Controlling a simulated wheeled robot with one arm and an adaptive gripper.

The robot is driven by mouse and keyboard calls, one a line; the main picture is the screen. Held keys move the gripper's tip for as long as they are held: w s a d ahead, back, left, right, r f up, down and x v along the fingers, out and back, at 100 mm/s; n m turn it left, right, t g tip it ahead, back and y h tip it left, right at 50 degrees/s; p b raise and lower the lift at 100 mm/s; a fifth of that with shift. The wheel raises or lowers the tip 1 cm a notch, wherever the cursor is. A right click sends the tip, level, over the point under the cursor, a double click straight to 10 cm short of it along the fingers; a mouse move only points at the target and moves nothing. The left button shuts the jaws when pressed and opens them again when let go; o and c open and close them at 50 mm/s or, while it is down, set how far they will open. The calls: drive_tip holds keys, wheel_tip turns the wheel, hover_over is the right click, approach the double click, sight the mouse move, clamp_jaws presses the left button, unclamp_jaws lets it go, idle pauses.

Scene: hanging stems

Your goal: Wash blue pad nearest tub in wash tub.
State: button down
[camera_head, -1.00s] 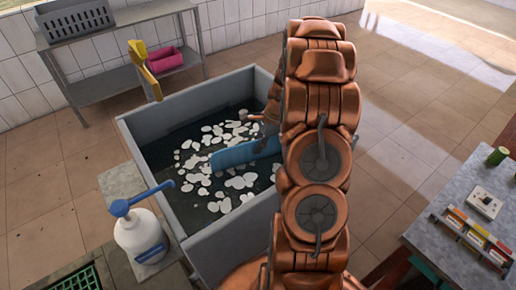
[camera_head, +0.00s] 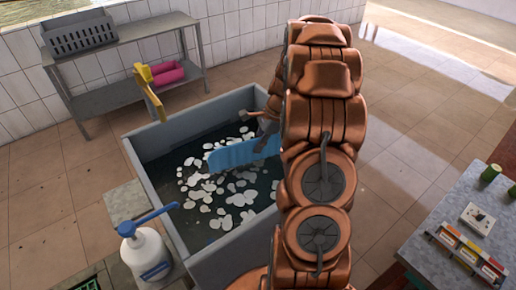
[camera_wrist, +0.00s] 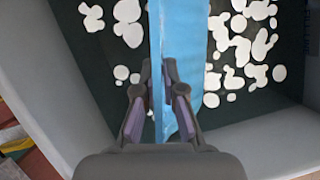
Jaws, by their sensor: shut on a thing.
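The blue pad (camera_head: 236,153) is a flat light-blue sheet over the wash tub, its left end reaching toward the middle. The grey wash tub (camera_head: 150,182) holds dark water with white foam patches. My gripper (camera_wrist: 167,88) is shut on the blue pad; the pad (camera_wrist: 178,35) stands edge-on between the fingers and runs up out of the wrist view. In the head view my copper arm hides the tub's right side and part of the gripper. I cannot tell exactly how far the pad is in the water.
A yellow item (camera_head: 151,95) hangs above the tub's back left corner. A white pump bottle (camera_head: 146,255) with a blue top stands at the front left. A metal shelf (camera_head: 120,35) holds a grey crate (camera_head: 78,33) and a pink item (camera_head: 168,74). A table (camera_head: 436,248) stands at the right.

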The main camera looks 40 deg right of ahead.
wheel_tip(320, 180, up, 24)
drive_tip(key=p, duration=0.9)
drive_tip(key=shift+f+p, duration=0.2)
drive_tip(key=shift+p, duration=0.15)
idle(0.4)
drive_tip(key=shift+a, duration=0.1)
idle(0.9)
